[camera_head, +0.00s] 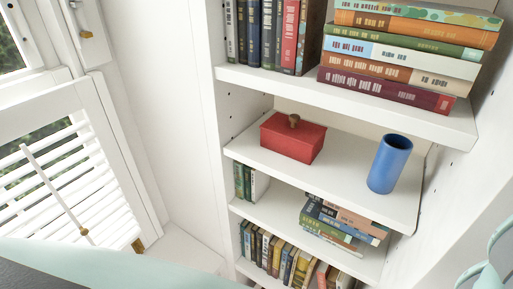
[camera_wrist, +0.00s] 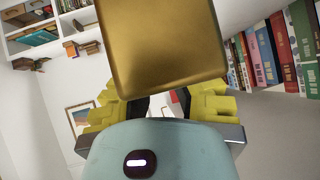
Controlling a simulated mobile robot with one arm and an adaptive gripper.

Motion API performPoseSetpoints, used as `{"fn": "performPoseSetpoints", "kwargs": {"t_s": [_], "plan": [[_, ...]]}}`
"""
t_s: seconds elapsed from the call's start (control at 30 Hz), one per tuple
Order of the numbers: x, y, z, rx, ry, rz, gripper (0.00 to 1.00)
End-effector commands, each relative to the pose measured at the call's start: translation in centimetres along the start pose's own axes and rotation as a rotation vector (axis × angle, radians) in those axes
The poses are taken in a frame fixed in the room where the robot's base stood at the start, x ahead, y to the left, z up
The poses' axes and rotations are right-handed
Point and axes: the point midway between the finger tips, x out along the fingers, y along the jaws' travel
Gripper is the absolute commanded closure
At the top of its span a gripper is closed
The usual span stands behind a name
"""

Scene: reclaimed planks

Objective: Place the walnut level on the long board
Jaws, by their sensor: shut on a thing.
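In the wrist view my gripper (camera_wrist: 158,104), with yellow-padded fingers, is shut on a gold-coloured block (camera_wrist: 163,45). The block has a smooth, flat face with rounded edges and fills the top middle of the picture. Its far side is hidden, and I cannot tell whether it is the walnut level. No long board can be made out in either view. My gripper does not show in the head view.
A white bookcase (camera_head: 343,104) holds several books (camera_head: 405,50), a red box (camera_head: 292,138) with a knob, and a blue cylinder (camera_head: 390,164). Free shelf room lies between box and cylinder. A louvred shutter (camera_head: 60,175) stands at the left.

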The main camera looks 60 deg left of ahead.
Motion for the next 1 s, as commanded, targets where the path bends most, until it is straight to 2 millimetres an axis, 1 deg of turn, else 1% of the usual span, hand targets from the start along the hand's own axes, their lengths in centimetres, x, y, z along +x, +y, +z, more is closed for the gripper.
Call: {"fn": "performPoseSetpoints", "kwargs": {"t_s": [0.03, 0.13, 0.3, 0.43, 0.63, 0.9, 1.0], "plan": [[0.8, -1.0, -0.2, -0.006, 0.002, -0.008, 1.0], [2.3, -2.2, -0.9, -0.005, 0.0, -0.008, 1.0], [4.4, -3.9, -1.9, -0.003, -0.003, -0.004, 1.0], [5.5, -4.8, -2.5, -0.002, 0.001, -0.006, 1.0], [6.2, -5.1, -2.4, -0.003, -0.004, -0.002, 1.0], [8.0, -4.7, 0.2, -0.004, -0.006, -0.003, 1.0], [8.1, -4.7, 0.2, -0.004, -0.002, -0.005, 1.0]]}}
